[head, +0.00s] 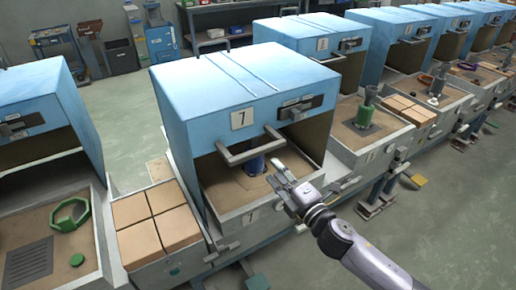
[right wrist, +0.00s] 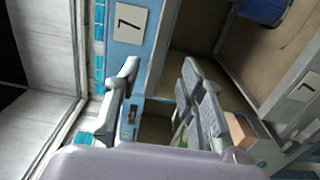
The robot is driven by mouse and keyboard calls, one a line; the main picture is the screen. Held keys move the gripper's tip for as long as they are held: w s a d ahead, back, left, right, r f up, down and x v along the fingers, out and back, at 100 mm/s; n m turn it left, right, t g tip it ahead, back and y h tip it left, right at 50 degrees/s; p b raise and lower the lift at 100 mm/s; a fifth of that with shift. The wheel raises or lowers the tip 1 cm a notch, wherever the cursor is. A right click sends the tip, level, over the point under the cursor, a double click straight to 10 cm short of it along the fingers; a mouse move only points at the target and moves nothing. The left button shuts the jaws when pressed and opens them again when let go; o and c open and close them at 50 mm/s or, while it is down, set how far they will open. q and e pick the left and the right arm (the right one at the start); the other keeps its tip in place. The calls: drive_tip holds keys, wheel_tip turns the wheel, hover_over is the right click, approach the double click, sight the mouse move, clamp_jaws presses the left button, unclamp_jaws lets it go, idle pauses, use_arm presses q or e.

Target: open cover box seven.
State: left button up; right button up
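Cover box seven (head: 225,85) is a blue hood with a "7" plate (head: 241,118) on its front, standing over a grey bench with a brown tray floor. A grey bar handle (head: 252,148) sticks out from its lower front edge. The front below the hood is open, and a dark blue cylinder (head: 254,165) shows inside. My right gripper (head: 281,178) is just below and right of the handle, in front of the opening. In the right wrist view its two fingers (right wrist: 160,92) are apart with nothing held between them. The "7" plate also shows there (right wrist: 129,22). My left gripper is out of view.
Tan blocks (head: 155,220) lie in a tray left of box seven. Another blue hood (head: 45,110) stands further left, over a green ring (head: 70,216). More blue hoods (head: 310,40) line up to the right. Floor is free at the front right.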

sight(260, 155)
drive_tip(key=p+x, duration=0.1)
drive_tip(key=x, duration=0.9)
drive_tip(key=shift+w+a, duration=0.15)
drive_tip(key=shift+f, duration=0.1)
clamp_jaws()
idle(0.4)
